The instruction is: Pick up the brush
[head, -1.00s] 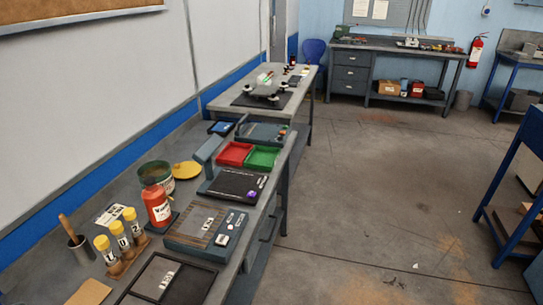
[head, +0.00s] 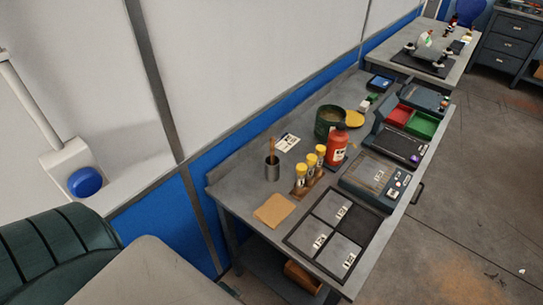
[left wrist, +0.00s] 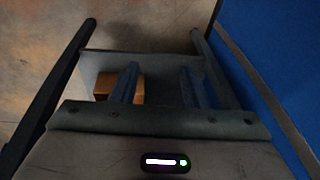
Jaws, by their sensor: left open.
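The brush (head: 273,147) stands in a grey cup (head: 272,171) near the back-left part of the bench in the head view. Only its wooden handle shows; its lower end is hidden in the cup. My left gripper (left wrist: 159,70) is open in the left wrist view, its two fingers apart with nothing visible between the tips. The brush is not in that view, and the gripper is not in the head view. My right gripper is not in view.
Yellow-capped bottles (head: 311,160) in a rack stand right of the cup. A tan pad (head: 273,210) and a dark divided tray (head: 374,246) lie in front. A red bottle (head: 337,146) and green container (head: 327,122) stand beyond. A brown box (left wrist: 108,86) shows past my left fingers.

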